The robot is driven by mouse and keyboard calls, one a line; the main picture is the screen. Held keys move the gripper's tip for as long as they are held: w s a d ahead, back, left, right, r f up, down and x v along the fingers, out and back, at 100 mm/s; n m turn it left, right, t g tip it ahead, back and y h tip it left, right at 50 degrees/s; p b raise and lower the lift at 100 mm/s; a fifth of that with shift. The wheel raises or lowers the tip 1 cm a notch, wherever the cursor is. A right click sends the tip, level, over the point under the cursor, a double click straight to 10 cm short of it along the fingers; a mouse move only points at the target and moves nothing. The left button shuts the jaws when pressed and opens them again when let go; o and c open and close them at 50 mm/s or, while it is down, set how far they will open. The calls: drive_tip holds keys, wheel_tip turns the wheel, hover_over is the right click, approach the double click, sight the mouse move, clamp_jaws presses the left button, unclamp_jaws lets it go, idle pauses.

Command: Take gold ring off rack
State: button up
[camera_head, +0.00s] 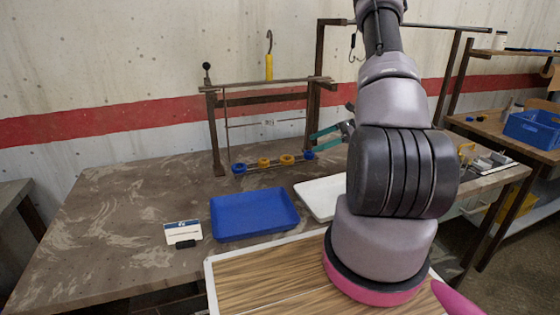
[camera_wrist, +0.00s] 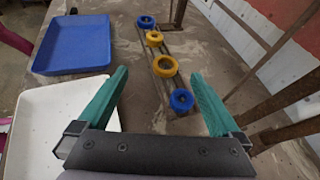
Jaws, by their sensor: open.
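Two gold rings sit side by side on a low rail of the rack (camera_head: 215,135). The left one (camera_head: 264,162) and the right one (camera_head: 287,159) also show in the wrist view, far (camera_wrist: 153,38) and near (camera_wrist: 164,66). A blue ring stands at each end of the row, at the left (camera_head: 239,168) and at the right (camera_head: 309,155). My gripper (camera_head: 328,142) is open and empty near the right end of the row. In the wrist view its teal fingers (camera_wrist: 158,76) frame the near rings from a distance, touching none.
A blue tray (camera_head: 254,214) lies in front of the rack, with a white tray (camera_head: 318,196) right of it, partly hidden by my arm. A small card (camera_head: 183,233) stands left of the blue tray. Rack posts and a top bar (camera_head: 265,83) rise around the rings. The left tabletop is clear.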

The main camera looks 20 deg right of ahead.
sight(292, 158)
drive_tip(key=shift+m, duration=0.5)
drive_tip(key=w+a+f, duration=0.1)
drive_tip(key=a+f, duration=0.1)
drive_tip(key=w+a+f, duration=0.2)
drive_tip(key=a, duration=0.1)
drive_tip(key=w+a+f, duration=0.1)
drive_tip(key=a+f, duration=0.2)
drive_tip(key=shift+w, duration=0.3)
drive_tip(key=shift+r, duration=0.1)
drive_tip(key=c, duration=1.4)
